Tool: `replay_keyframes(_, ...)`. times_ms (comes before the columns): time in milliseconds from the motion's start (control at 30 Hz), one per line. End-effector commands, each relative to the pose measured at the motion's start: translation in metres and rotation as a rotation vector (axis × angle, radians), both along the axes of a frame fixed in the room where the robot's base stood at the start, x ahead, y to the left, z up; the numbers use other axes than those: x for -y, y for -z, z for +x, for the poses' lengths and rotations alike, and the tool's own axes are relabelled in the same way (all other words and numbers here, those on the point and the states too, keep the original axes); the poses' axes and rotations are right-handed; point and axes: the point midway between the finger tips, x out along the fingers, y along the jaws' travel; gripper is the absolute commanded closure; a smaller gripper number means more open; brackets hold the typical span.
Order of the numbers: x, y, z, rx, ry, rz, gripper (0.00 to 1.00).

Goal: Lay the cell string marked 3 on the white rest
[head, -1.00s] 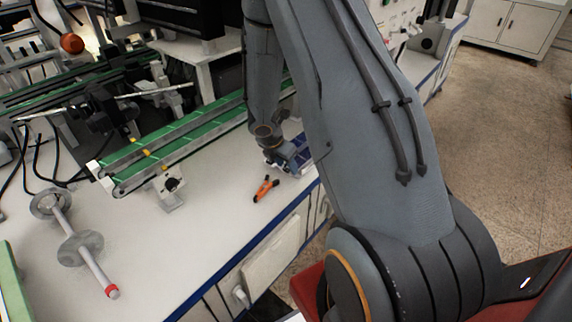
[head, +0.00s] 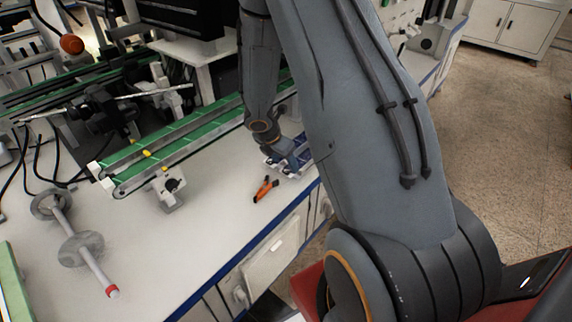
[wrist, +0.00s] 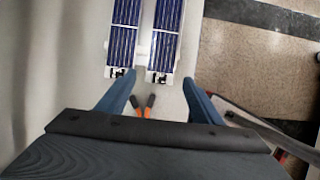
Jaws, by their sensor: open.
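Two dark blue cell strings lie side by side in the wrist view, a left one (wrist: 124,40) and a right one (wrist: 164,40). Each has a pale border and a small black-and-white mark at its near end, too small to read. The strings also show as a blue patch (head: 297,158) beside my arm's end in the head view. My gripper (wrist: 159,80) is open, its two blue fingers apart and nothing between them that I can see held. In the picture, the fingertips sit just below the strings' near ends. I cannot pick out the white rest with certainty.
Orange-handled pliers (head: 265,189) lie on the white bench (head: 215,215) near my gripper. A green conveyor (head: 185,135) runs behind. A metal rod with discs (head: 82,250) lies at left. The bench's blue front edge is close, with open floor beyond.

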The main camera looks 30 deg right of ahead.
Motion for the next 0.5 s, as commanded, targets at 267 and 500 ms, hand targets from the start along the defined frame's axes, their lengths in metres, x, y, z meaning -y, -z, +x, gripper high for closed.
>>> replay_keyframes(267,-0.022,-0.057,-0.008,0.002,-0.002,0.0,0.4)
replay_keyframes(500,-0.033,-0.084,-0.013,0.0,-0.001,0.0,0.4)
